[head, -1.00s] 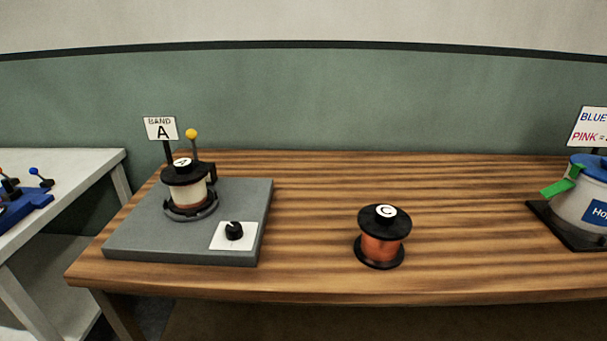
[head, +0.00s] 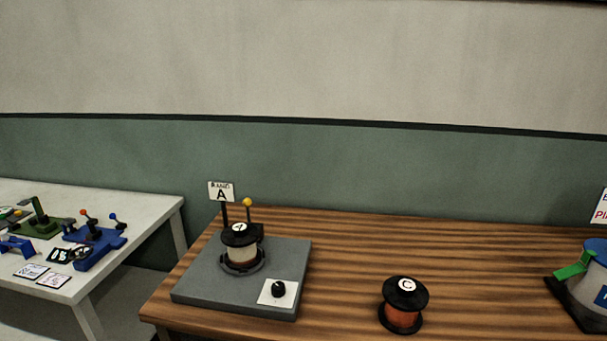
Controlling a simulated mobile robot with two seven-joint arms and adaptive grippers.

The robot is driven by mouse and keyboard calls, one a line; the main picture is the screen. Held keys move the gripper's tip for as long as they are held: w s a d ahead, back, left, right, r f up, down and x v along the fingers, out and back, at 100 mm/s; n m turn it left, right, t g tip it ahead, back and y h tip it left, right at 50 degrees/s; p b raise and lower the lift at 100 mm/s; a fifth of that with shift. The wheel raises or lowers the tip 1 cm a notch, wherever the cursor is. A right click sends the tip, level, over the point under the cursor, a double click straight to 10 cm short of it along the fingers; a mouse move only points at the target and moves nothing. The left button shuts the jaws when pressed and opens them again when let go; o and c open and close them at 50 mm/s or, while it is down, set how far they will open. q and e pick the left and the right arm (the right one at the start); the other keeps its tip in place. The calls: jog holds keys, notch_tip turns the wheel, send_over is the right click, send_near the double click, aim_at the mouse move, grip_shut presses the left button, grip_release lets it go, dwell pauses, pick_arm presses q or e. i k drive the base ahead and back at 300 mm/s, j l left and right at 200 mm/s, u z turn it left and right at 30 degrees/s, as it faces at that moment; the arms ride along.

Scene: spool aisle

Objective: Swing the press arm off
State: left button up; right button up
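A grey machine base (head: 201,287) stands on the left part of the wooden table. On it sits a spool with pale thread (head: 241,256), its black top labelled A. A black press arm (head: 257,231) lies at the spool's top, next to a thin post with a yellow ball (head: 248,203). I cannot tell exactly how the arm rests on the spool. A black knob (head: 278,289) on a white plate is at the base's front right. Neither of my grippers is in the head view.
A spool with orange thread labelled C (head: 403,317) stands on the wooden table (head: 345,263). At the right edge is a pot with a blue lid and green handle (head: 574,268). A white table (head: 149,201) at left holds blue and green fixtures.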

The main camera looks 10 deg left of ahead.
aim_at(247, 202)
jog(key=i+j+z, duration=0.2)
jog(key=j, duration=0.5)
jog(key=j+z, duration=0.15)
jog(key=j, duration=0.55)
